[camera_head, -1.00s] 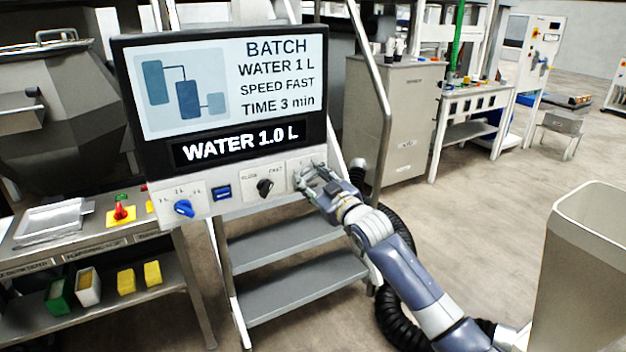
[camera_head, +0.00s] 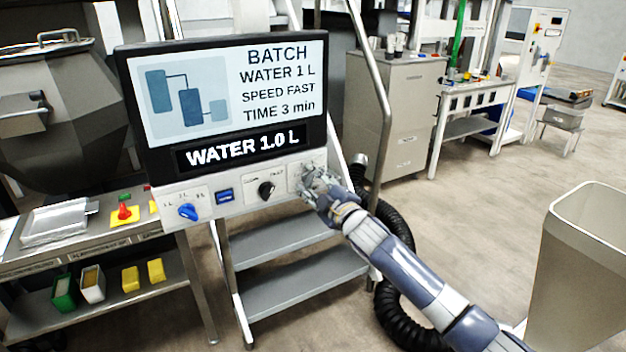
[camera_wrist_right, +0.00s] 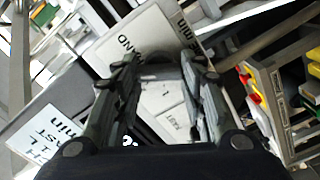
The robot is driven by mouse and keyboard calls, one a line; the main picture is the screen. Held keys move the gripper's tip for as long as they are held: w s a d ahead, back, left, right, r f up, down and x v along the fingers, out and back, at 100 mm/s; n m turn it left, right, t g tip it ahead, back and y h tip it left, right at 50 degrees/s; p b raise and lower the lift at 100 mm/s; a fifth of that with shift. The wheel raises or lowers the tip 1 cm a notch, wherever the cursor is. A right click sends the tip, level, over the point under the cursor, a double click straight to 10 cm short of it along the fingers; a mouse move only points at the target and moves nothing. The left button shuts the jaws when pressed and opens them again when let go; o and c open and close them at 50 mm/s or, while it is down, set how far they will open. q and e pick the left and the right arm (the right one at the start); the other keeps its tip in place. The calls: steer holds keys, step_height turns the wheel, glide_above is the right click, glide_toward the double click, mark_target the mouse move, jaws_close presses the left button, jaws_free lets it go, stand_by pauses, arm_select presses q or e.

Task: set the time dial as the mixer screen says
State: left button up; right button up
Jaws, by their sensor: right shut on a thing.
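The mixer screen (camera_head: 233,92) reads BATCH, WATER 1 L, SPEED FAST, TIME 3 min. The strip below it (camera_head: 243,149) reads WATER 1.0 L. My right gripper (camera_head: 310,176) is at the right end of the control panel (camera_head: 240,207), shut on the time dial, which it hides in the head view. In the right wrist view the fingers of this gripper (camera_wrist_right: 162,62) stand either side of the dial's spot, against the pale panel; the dial's setting cannot be read. My left gripper is not in view.
Left of the gripper are a black speed dial (camera_head: 266,190), a blue button (camera_head: 225,195) and a blue water dial (camera_head: 188,211). Steps (camera_head: 290,245) with a handrail (camera_head: 384,120) stand behind. A beige bin (camera_head: 585,255) stands at the right.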

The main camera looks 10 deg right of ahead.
steer(key=shift+n, duration=0.6)
steer(key=shift+f, duration=0.1)
steer(key=o, duration=1.1)
steer(key=shift+c, duration=0.2)
steer(key=shift+s, duration=0.15)
steer(key=v, duration=1.1)
steer(key=shift+s, duration=0.4)
steer(key=shift+d, duration=0.15)
